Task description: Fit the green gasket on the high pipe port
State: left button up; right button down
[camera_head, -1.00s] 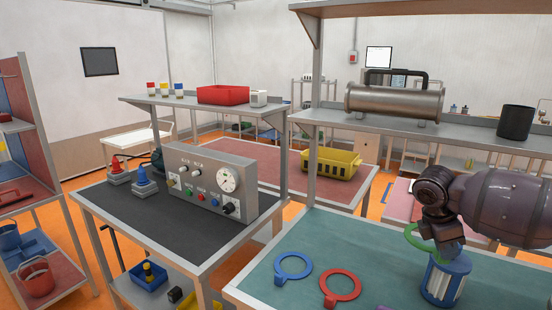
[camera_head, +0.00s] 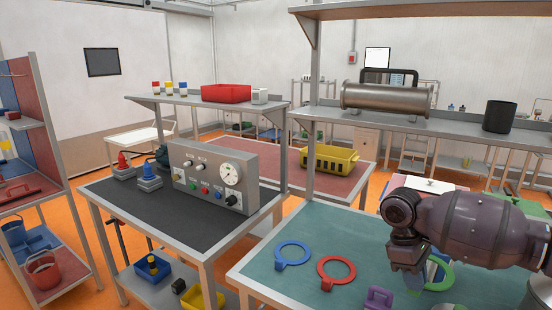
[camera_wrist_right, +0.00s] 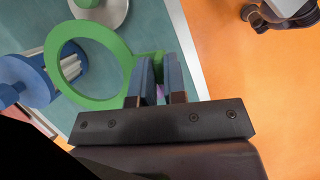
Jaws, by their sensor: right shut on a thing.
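The green gasket is a flat ring with a small tab. In the head view the ring (camera_head: 446,284) shows beside my right gripper (camera_head: 407,284), at the lower right over the teal table. In the right wrist view my right gripper (camera_wrist_right: 160,65) is shut on the tab of the green gasket (camera_wrist_right: 112,44), and the ring sticks out to the left of the fingers. I cannot make out the high pipe port for certain in either view. My left gripper is not in view.
A blue ring (camera_head: 280,265) and a red ring (camera_head: 325,284) lie on the teal table (camera_head: 260,275), near a purple piece (camera_head: 379,298). A blue holder with pale rods (camera_wrist_right: 38,80) stands close by. A metal cylinder (camera_head: 388,97) lies on the shelf above.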

jog(key=s+a+f+m+g+y, duration=0.1)
jog(key=s+a+f+m+y, duration=0.2)
jog(key=s+a+m, duration=0.3)
jog(key=shift+a+m, duration=1.4)
jog(key=shift+a, duration=0.1)
jog(key=shift+s+f, duration=0.15)
jog(key=shift+b, duration=0.35)
